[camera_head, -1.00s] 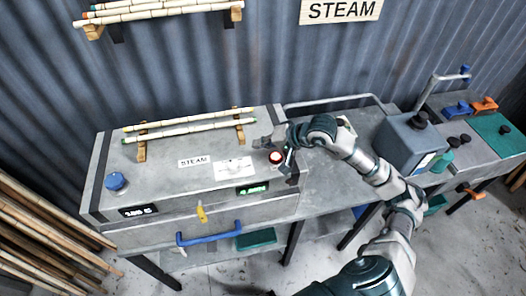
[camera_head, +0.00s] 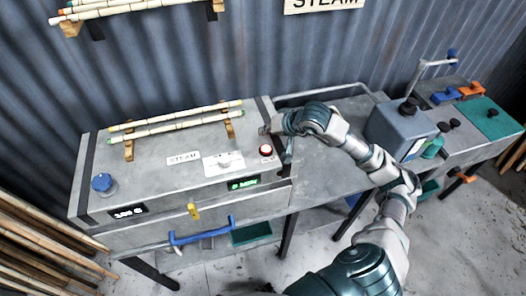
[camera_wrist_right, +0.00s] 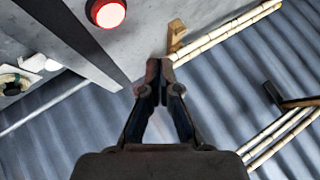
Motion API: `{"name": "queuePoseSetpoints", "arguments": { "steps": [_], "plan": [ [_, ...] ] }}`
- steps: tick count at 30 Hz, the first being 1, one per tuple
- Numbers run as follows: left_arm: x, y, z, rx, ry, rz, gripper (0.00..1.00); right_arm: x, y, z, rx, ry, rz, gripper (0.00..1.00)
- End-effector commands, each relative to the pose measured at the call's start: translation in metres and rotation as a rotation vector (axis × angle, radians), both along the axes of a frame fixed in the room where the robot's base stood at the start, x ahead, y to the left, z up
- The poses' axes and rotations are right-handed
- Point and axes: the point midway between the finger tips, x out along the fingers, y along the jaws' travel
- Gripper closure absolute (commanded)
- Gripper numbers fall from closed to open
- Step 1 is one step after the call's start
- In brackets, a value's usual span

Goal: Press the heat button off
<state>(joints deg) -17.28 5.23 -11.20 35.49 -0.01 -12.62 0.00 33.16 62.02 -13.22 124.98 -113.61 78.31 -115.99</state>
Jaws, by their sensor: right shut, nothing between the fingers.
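My left gripper is not in view.
A blue knob (camera_head: 103,183) sits at the box's left end. Rattan poles (camera_head: 175,121) rest on wooden holders along its back. A blue handle (camera_head: 202,233) and yellow latch (camera_head: 193,211) are on the front. A grey machine (camera_head: 400,130) stands right of a clear bench stretch.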

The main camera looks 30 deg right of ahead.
Motion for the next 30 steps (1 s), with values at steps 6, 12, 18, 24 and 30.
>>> {"name": "queuePoseSetpoints", "arguments": {
  "steps": [6, 12, 18, 24, 30],
  "plan": [
    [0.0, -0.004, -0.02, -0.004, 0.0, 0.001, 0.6, 0.0, -0.002, -0.037, 0.003, 0.002, -0.001, 1.0],
    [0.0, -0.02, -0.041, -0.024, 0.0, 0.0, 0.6, 0.0, 0.002, -0.054, -0.002, -0.001, 0.0, 1.0],
    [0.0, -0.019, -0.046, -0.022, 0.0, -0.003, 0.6, 0.0, 0.006, -0.057, -0.004, 0.0, 0.0, 1.0],
    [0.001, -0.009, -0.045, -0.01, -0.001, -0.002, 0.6, 0.0, 0.003, -0.057, -0.002, -0.001, -0.001, 1.0],
    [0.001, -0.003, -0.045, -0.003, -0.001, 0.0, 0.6, 0.0, 0.0, -0.058, 0.001, 0.0, 0.0, 1.0]
  ]
}}
